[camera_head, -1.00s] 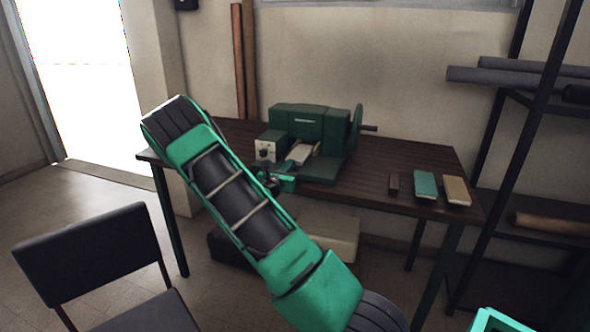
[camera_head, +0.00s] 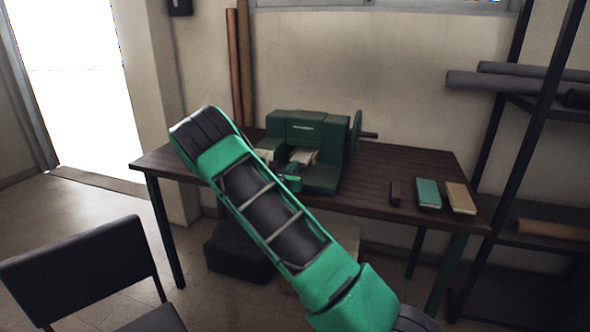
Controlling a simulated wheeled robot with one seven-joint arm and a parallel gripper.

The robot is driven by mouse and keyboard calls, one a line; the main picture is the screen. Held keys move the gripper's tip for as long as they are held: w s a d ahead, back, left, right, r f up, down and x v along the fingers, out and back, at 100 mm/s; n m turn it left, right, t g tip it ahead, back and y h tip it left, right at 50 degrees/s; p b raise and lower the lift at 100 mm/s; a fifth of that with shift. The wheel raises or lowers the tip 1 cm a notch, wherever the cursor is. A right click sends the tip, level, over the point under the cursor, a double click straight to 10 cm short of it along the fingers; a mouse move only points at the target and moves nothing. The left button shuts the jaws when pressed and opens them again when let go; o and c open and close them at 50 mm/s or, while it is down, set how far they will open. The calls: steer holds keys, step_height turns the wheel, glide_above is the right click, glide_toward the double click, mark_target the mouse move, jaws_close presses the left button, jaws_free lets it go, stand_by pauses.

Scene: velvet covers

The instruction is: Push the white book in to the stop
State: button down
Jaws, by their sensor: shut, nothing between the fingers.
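The white book (camera_head: 305,156) lies in the opening of the green machine (camera_head: 312,132) on the dark wooden table. Only a small pale part of it shows; the rest is hidden by the machine and my gripper. My gripper (camera_head: 293,168) is shut and empty, in front of the machine opening and close to the book's near end. I cannot tell whether it touches the book. My green and black arm hides part of the table and the machine's left side.
A dark brown block (camera_head: 396,193), a teal book (camera_head: 428,193) and a tan book (camera_head: 460,197) lie on the table's right side. A crank wheel (camera_head: 356,134) sticks out at the machine's right. A dark chair (camera_head: 85,275) stands front left.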

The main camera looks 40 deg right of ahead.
steer(key=shift+d+r, duration=0.35)
steer(key=shift+d, duration=0.15)
steer(key=shift+s+a+f, duration=0.15)
steer(key=shift+a+f, duration=0.1)
steer(key=shift+a, duration=0.2)
steer(key=v, duration=1.4)
steer(key=shift+w, duration=0.2)
steer(key=shift+a+f, duration=0.1)
steer(key=s+d+f+m+g+y, duration=0.1)
steer(key=s+d+m+g+y, duration=0.1)
steer(key=s+d+m+g, duration=0.55)
steer(key=s+d+m+g+y, duration=0.2)
steer(key=s+m+g+y, duration=0.1)
steer(key=s+m, duration=0.9)
steer(key=s+a+r+m+y, duration=0.3)
steer(key=s+a+m+y, duration=0.2)
steer(key=s+a, duration=0.3)
steer(key=s+a+r+m+y, duration=0.3)
steer(key=s+a+m, duration=0.4)
steer(key=s, duration=0.8)
steer(key=shift+s+a+y, duration=0.2)
steer(key=shift+a+y, duration=0.65)
steer(key=shift+y, duration=0.05)
